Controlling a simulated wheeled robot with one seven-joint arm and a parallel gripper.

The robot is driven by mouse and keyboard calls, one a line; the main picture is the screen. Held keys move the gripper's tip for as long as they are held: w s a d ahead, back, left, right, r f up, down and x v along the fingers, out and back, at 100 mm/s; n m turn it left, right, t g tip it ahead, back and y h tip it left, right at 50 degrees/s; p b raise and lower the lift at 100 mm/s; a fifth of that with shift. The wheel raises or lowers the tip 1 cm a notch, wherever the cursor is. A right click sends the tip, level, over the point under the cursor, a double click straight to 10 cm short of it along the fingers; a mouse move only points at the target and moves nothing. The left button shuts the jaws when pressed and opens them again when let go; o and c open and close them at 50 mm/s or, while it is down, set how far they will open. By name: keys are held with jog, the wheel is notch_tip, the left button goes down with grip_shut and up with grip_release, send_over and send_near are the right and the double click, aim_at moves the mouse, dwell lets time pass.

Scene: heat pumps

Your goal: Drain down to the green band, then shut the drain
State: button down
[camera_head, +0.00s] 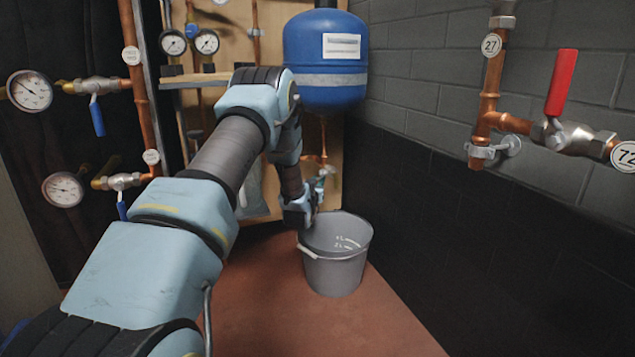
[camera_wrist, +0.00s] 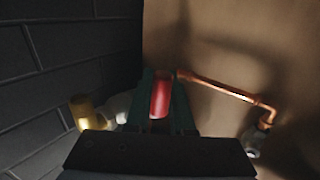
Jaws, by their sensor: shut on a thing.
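My gripper (camera_head: 308,198) is low under the blue tank, above the rim of the grey bucket. In the wrist view my gripper (camera_wrist: 161,88) is shut on a red drain valve handle (camera_wrist: 160,98), which sits between its dark fingers. A brass outlet (camera_wrist: 83,112) is left of the fingers. The valve body is mostly hidden. The grey bucket (camera_head: 335,270) stands upright on the floor, with white marks inside; I cannot make out water in it. Gauges (camera_head: 173,42), (camera_head: 207,42) hang at the back left; no green band is readable at this size.
The blue tank (camera_head: 326,60) hangs on the wooden board above the gripper. A copper pipe (camera_wrist: 225,88) runs right of the fingers. A red-handled valve (camera_head: 561,85) is on the right wall. Two blue-handled valves (camera_head: 97,115) and (camera_head: 121,207) are at left. The floor before the bucket is clear.

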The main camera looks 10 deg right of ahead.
jog(key=shift+s+r+p, duration=0.1)
jog(key=shift+r+p, duration=0.05)
jog(key=shift+p, duration=0.5)
jog(key=shift+s+d+f+n+g+y+p, duration=0.2)
jog(key=shift+s+n+g+p, duration=0.3)
jog(key=shift+g+p, duration=0.9)
jog(key=shift+s+a+f+n+g+y+p, duration=0.25)
jog(key=shift+n+g+p, duration=0.35)
jog(key=shift+p, duration=1.55)
jog(key=shift+s+d+f+n+g+y+p, duration=0.2)
jog(key=shift+s+n+g+p, duration=0.3)
jog(key=shift+g+p, duration=0.9)
jog(key=shift+r+p, duration=0.1)
jog(key=shift+p, duration=0.3)
jog(key=c, duration=0.8)
grip_release()
